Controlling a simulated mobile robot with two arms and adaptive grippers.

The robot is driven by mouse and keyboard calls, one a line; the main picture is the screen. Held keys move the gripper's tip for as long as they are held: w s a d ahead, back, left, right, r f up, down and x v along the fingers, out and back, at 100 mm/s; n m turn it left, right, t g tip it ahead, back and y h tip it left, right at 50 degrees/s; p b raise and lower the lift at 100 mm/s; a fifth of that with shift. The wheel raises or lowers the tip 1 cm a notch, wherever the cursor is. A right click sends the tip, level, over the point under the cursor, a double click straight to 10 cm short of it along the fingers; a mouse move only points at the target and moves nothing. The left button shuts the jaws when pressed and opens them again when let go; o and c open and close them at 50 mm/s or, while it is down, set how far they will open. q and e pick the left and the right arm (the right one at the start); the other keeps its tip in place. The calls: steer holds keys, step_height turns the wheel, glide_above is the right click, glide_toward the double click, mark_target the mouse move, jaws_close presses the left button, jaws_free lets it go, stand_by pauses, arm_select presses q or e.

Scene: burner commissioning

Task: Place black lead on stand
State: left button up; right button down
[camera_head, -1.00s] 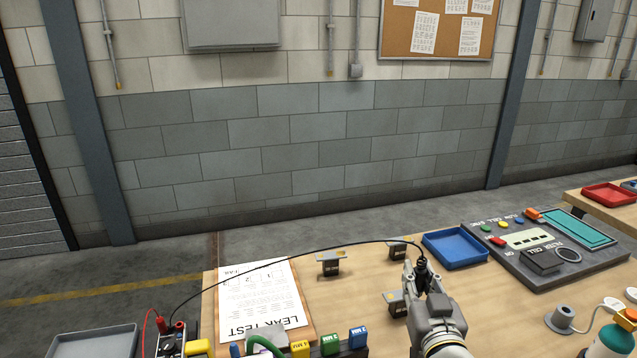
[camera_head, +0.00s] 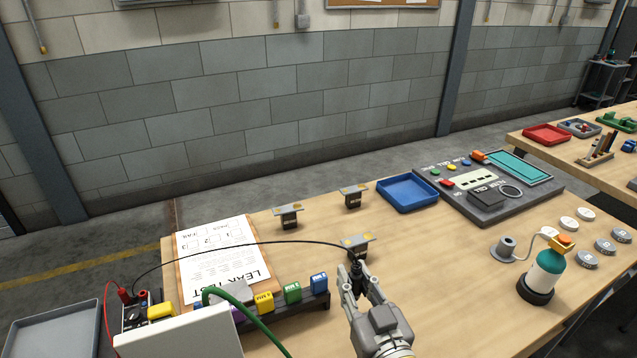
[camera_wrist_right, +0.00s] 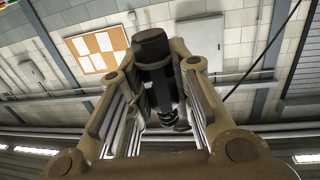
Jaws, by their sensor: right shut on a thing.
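My right gripper (camera_head: 358,290) is shut on the black lead's probe (camera_head: 356,268), close to the nearest of the small stands (camera_head: 357,245). The probe also shows between the fingers in the right wrist view (camera_wrist_right: 155,75). The black cable (camera_head: 240,243) arcs from the probe left to the meter (camera_head: 135,312). Two other stands, one at the left (camera_head: 289,216) and one at the back (camera_head: 353,195), are dark blocks with grey tops. I cannot tell whether the probe touches the near stand. My left gripper is not in view.
A leak test sheet (camera_head: 225,255) lies left of the stands. A rack with coloured blocks (camera_head: 293,292) stands in front. A blue tray (camera_head: 407,193) and control panel (camera_head: 490,190) are behind right. A teal bottle (camera_head: 545,272) stands at right. A green hose (camera_head: 245,315) crosses the front left.

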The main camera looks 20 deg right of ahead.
steer(key=w+d+r+m+h, duration=0.1)
steer(key=w+d+r+h, duration=0.1)
steer(key=w+d+r, duration=0.2)
steer(key=w+d, duration=0.3)
steer(key=w, duration=0.2)
steer(key=shift+w+d+r+m+h, duration=0.2)
steer(key=shift+w+r+m+h, duration=0.15)
steer(key=shift+m+h, duration=0.05)
steer(key=w+d+f, duration=0.2)
steer(key=w+f, duration=0.1)
steer(key=w+d+f, duration=0.2)
steer(key=w, duration=0.2)
steer(key=w+d+f, duration=0.1)
steer(key=w+f, duration=0.2)
steer(key=w, duration=0.1)
steer(key=shift+w+d+f, duration=0.2)
steer(key=shift+d+f, duration=0.1)
steer(key=shift+d, duration=0.1)
steer(key=shift+w+d+f+b, duration=0.1)
steer(key=shift+w+f, duration=0.1)
steer(key=shift+f, duration=0.5)
steer(key=shift+w+d+f+b, duration=0.1)
steer(key=shift+w+f+b, duration=0.05)
steer(key=shift+f, duration=0.5)
steer(key=shift+w+d+f+b, duration=0.1)
steer(key=shift+w+f, duration=0.1)
steer(key=shift+f, duration=0.5)
